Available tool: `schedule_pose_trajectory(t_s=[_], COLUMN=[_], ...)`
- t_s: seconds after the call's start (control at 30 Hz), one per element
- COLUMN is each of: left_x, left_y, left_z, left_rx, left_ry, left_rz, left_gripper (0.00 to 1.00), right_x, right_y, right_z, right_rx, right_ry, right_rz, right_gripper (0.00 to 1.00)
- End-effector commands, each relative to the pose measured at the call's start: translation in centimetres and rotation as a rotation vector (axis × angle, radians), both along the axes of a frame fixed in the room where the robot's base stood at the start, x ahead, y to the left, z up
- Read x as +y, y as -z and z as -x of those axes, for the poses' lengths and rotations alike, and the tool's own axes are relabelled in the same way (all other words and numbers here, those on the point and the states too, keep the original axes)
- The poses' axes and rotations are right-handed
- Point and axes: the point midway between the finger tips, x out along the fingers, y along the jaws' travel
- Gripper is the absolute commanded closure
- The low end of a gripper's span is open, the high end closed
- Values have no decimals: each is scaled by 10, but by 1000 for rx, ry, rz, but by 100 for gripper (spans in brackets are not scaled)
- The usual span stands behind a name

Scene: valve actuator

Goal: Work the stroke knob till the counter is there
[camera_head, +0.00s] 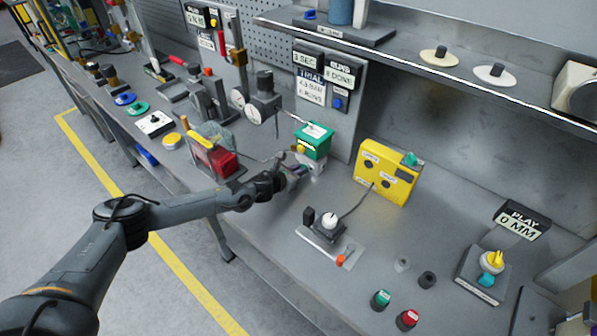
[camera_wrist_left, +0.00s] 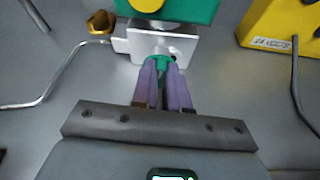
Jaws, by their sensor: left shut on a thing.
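A green actuator box (camera_head: 313,143) with a yellow part on its front stands on a silver block at the middle of the bench. My left gripper (camera_head: 297,170) is at the front of that block. In the left wrist view, the gripper's purple fingers (camera_wrist_left: 160,70) are closed around a small green knob (camera_wrist_left: 158,61) on the front of the silver block (camera_wrist_left: 155,44). The fingers hide most of the knob. A display (camera_head: 341,76) behind the actuator seems to read "0 DONE", with a "SEC" display (camera_head: 308,60) beside it. My right gripper is not in view.
A yellow box (camera_head: 387,172) stands right of the actuator. A black-and-white knob unit (camera_head: 329,226) sits in front, near green (camera_head: 380,298) and red (camera_head: 407,319) buttons. A red block (camera_head: 222,161) is to the left. A bent metal pipe (camera_wrist_left: 62,66) runs left of the block.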

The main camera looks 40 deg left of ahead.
Motion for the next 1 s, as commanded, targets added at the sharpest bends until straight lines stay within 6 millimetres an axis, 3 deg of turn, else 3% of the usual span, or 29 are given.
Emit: schedule_pose_trajectory(t_s=[0.13,0.4,0.43,0.6,1.0], left_x=[3,3,3,3,3], left_y=[1,1,1,0,-2], left_z=[0,0,0,0,5], left_rx=[3,4,4,4,3], left_ry=[-1,-2,-2,-1,0], left_rz=[107,118,118,117,116], left_gripper=[100,100,84,61,61], right_x=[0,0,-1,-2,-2], right_y=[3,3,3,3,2], right_z=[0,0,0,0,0], right_rx=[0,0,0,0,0], right_ry=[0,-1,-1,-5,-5], right_rz=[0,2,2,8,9], right_gripper=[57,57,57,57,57])
